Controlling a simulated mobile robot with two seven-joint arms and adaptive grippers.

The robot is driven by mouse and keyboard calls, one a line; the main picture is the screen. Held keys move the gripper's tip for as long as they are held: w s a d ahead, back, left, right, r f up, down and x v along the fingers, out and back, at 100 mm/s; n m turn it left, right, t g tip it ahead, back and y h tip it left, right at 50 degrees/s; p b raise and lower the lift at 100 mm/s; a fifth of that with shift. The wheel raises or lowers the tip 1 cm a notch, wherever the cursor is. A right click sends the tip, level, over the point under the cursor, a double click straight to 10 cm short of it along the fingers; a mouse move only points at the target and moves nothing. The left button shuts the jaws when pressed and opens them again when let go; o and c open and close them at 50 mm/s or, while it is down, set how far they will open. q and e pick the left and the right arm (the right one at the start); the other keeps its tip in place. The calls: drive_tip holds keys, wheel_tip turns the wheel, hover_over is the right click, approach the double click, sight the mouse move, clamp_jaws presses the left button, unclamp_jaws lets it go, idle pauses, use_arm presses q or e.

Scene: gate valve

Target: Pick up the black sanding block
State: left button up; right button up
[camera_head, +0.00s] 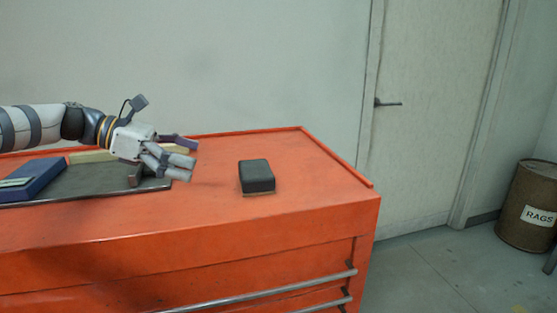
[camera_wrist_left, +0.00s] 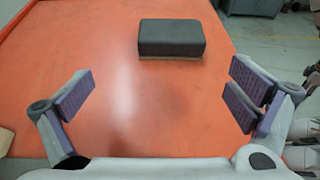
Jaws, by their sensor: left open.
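The black sanding block (camera_head: 257,176) lies flat on the orange cabinet top, right of my left gripper. It has a thin tan underside. In the left wrist view the block (camera_wrist_left: 170,38) is at the top, beyond the fingertips and roughly centred between them. My left gripper (camera_head: 184,158) is open and empty, apart from the block, with its fingers pointing right toward it. In the wrist view its purple finger pads (camera_wrist_left: 162,95) are spread wide with bare orange surface between them. My right gripper is in neither view.
The orange cabinet (camera_head: 300,212) has clear top around the block and a raised back edge. A dark mat (camera_head: 100,190) with a blue box (camera_head: 38,180) lies at the left. A door (camera_head: 425,110) and a drum labelled RAGS (camera_head: 527,205) stand at the right.

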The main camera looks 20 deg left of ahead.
sight(246, 169)
use_arm(q)
drive_tip(key=d, duration=0.1)
drive_tip(key=d+f, duration=0.1)
drive_tip(key=d+b, duration=0.1)
drive_tip(key=shift+w+d+f, duration=0.35)
drive_tip(key=shift+w+f, duration=0.05)
drive_tip(key=x, duration=0.3)
drive_tip(key=b+x, duration=0.1)
drive_tip(key=x, duration=0.2)
drive_tip(key=shift+w+d+r+b, duration=0.1)
drive_tip(key=shift+d+b, duration=0.2)
drive_tip(key=shift+d, duration=0.15)
drive_tip(key=shift+w+d, duration=0.25)
drive_tip(key=shift+d, duration=0.05)
drive_tip(key=shift+r, duration=0.2)
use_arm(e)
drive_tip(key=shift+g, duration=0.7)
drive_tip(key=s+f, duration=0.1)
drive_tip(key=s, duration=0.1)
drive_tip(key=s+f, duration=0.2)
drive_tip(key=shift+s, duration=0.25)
use_arm(q)
drive_tip(key=c, duration=1.2)
